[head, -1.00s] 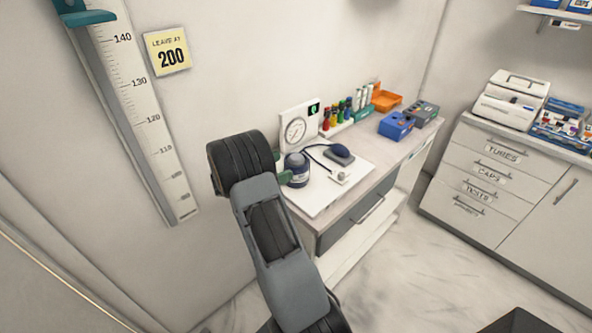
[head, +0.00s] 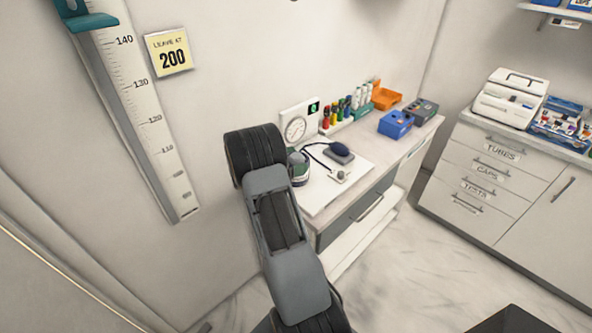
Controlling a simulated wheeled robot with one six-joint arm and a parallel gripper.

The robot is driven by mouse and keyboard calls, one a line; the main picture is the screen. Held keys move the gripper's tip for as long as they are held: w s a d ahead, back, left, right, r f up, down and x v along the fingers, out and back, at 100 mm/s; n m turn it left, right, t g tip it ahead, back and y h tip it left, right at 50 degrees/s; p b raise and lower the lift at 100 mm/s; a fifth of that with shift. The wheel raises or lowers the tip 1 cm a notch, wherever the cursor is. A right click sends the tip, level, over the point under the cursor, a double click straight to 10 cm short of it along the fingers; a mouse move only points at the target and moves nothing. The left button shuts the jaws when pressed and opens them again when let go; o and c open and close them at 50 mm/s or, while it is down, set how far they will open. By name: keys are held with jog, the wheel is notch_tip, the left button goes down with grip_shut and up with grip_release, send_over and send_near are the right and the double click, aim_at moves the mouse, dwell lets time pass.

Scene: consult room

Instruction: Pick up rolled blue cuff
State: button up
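The rolled blue cuff (head: 291,154) is mostly hidden; a dark edge shows just right of my black wrist, on the white board (head: 325,200) at the desk's near end. My gripper (head: 300,172) is at the cuff, largely behind my arm, with a grey-green part showing in front of it. Its fingertips and any contact cannot be made out. A dark tube runs from beside the cuff to a dark blue bulb (head: 342,150) lying to the right on the board.
A dial gauge (head: 295,127) stands against the wall behind the cuff. Several coloured bottles (head: 340,112), an orange tray (head: 386,98) and a blue box (head: 395,124) stand farther along the desk (head: 383,160). The desk's front right is clear.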

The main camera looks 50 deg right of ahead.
jog(key=c, duration=0.4)
jog(key=shift+r, duration=0.15)
jog(key=shift+c, duration=0.2)
notch_tip(320, 180, up, 30)
jog(key=p, duration=1)
jog(key=shift+r, duration=0.15)
dwell(1.2)
